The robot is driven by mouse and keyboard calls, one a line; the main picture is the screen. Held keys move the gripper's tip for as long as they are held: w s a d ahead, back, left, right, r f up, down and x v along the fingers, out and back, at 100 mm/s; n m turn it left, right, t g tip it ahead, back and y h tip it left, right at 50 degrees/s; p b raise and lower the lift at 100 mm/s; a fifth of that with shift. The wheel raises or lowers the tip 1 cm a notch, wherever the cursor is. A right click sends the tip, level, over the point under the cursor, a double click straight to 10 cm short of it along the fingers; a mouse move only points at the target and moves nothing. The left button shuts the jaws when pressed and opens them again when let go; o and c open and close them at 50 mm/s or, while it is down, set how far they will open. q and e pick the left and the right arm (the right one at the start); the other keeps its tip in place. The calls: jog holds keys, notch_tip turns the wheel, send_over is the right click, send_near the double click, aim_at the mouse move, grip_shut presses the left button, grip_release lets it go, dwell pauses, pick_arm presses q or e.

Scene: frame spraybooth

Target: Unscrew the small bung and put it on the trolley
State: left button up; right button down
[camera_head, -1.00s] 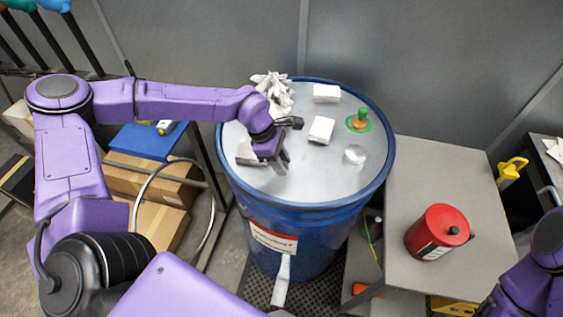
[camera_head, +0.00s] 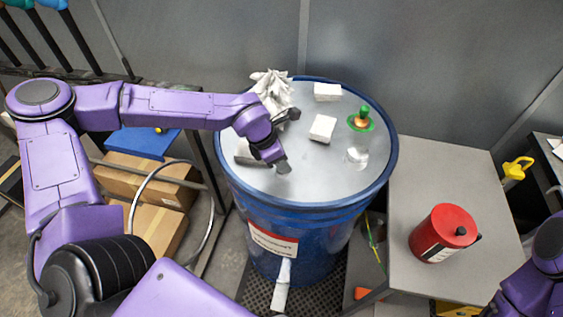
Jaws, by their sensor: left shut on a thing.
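My left gripper (camera_head: 283,168) points down at the lid (camera_head: 310,186) of the blue drum, left of the lid's middle. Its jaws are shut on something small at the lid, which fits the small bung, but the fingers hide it. I cannot tell whether the bung is still in its hole. The grey trolley (camera_head: 424,180) stands right of the drum, with much of its top bare. Part of my right arm shows at the lower right; its gripper is out of view.
On the lid are two white blocks (camera_head: 322,129) (camera_head: 327,92), a crumpled rag (camera_head: 272,88), a green and orange item (camera_head: 361,119) and a clear round thing (camera_head: 357,156). A red can (camera_head: 443,233) stands on the trolley. Cardboard boxes (camera_head: 156,232) lie left of the drum.

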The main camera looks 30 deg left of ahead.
pick_arm(q)
jog(key=shift+f+n+t+y+b, duration=0.2)
jog(key=shift+n+t+y+b, duration=0.25)
jog(key=shift+n, duration=0.65)
jog(key=shift+r, duration=0.2)
pick_arm(e)
jog(key=shift+f, duration=0.95)
pick_arm(q)
jog(key=shift+f+n+b, duration=0.15)
jog(key=shift+n+b, duration=0.2)
jog(key=shift+n, duration=0.05)
jog(key=shift+f+n+y+b, duration=0.15)
jog(key=shift+n+y+b, duration=0.3)
jog(key=shift+n+b, duration=0.6)
jog(key=shift+d+n+y+b, duration=0.1)
jog(key=shift+n+y+b, duration=0.3)
jog(key=shift+n, duration=0.55)
jog(key=shift+r, duration=0.25)
pick_arm(e)
notch_tip(320, 180, down, 3)
jog(key=shift+f, duration=0.15)
